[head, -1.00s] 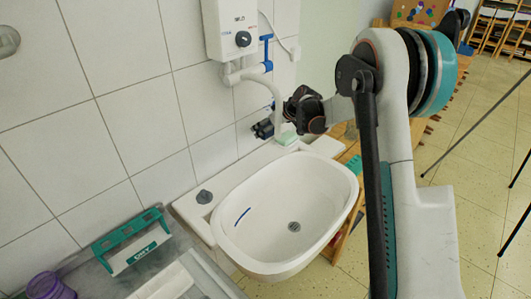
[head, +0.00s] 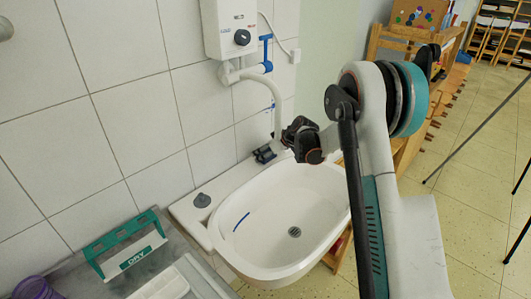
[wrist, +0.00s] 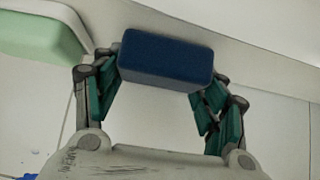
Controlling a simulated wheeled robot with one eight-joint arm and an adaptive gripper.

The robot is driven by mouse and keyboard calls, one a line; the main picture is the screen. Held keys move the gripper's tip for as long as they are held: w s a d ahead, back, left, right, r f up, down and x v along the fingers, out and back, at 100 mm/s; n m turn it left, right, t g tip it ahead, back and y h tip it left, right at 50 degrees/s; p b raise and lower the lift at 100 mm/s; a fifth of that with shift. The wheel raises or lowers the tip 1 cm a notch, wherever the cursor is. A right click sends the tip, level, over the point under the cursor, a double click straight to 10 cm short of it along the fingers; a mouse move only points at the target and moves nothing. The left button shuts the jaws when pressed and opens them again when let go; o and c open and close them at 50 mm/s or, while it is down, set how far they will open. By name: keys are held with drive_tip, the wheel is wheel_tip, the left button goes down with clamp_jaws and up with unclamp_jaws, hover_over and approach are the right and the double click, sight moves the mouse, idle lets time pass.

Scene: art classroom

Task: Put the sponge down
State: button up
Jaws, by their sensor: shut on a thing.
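My gripper (wrist: 163,77) is shut on a dark blue block (wrist: 166,55), which looks like the sponge, and its green-padded fingers hold it at both sides. In the head view my gripper (head: 268,153) is low over the back ledge of the white sink (head: 238,252), beside the base of the faucet (head: 277,108). The sponge is too small and dark there to tell from the fingertips. I cannot tell whether it touches the ledge.
A grey knob (head: 202,200) sits on the sink's left ledge. A green rack (head: 126,243) stands at lower left. The tiled wall (head: 130,130) and white water heater (head: 230,30) are behind.

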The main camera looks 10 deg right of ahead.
drive_tip(key=shift+f, duration=0.1)
drive_tip(key=o, duration=0.8)
drive_tip(key=shift+o, duration=0.2)
drive_tip(key=shift+s+d+r, duration=0.15)
drive_tip(key=shift+r, duration=0.2)
drive_tip(key=p+v, duration=0.3)
drive_tip(key=v, duration=0.8)
drive_tip(key=shift+s+p, duration=0.2)
drive_tip(key=shift+p, duration=0.2)
drive_tip(key=shift+d, duration=0.1)
